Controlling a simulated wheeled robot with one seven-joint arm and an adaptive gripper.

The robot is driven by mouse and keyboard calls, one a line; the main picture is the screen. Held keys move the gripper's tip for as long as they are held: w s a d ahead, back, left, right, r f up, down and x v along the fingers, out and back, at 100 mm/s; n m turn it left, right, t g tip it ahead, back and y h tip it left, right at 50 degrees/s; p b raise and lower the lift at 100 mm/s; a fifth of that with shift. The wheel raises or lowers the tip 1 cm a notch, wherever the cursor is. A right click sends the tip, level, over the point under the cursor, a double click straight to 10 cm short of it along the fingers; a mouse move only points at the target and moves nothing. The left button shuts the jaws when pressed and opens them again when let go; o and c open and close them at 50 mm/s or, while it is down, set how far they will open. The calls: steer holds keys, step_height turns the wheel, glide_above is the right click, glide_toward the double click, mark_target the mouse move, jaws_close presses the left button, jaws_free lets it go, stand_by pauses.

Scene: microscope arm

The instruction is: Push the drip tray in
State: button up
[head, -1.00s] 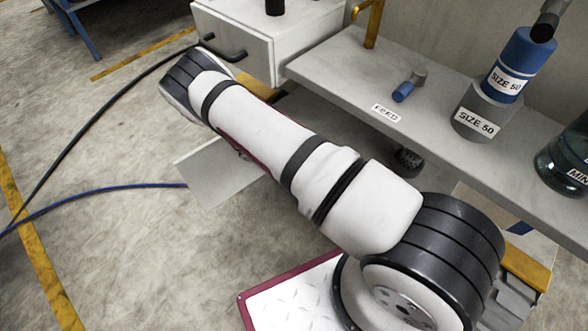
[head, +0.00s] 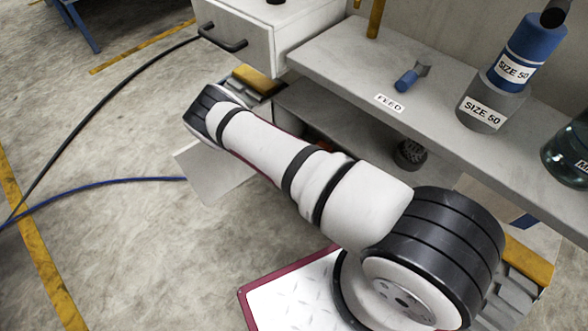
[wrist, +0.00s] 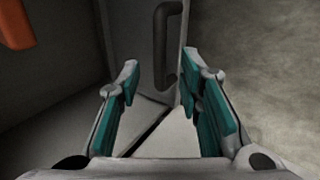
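A pale grey flat panel (head: 205,178), which looks like the drip tray, sticks out from under the bench on the left of my arm in the head view. My arm covers its right part. In the wrist view a grey face (wrist: 135,35) carries a dark bar handle (wrist: 160,45); I cannot tell for certain whether it belongs to the tray. My gripper (wrist: 168,82) is open, with its two teal-padded fingers apart and nothing held between them. The handle lies beyond the fingertips, and contact is not visible. In the head view my gripper is hidden behind my wrist.
The grey bench (head: 335,60) runs above, with a drawer box (head: 240,42) at its left. A dark cable (head: 110,95) and a blue hose (head: 90,187) cross the floor. Open floor lies left.

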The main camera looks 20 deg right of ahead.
steer(key=shift+b+x, duration=0.6)
steer(key=shift+x, duration=1.3)
steer(key=shift+c, duration=0.5)
jaws_close()
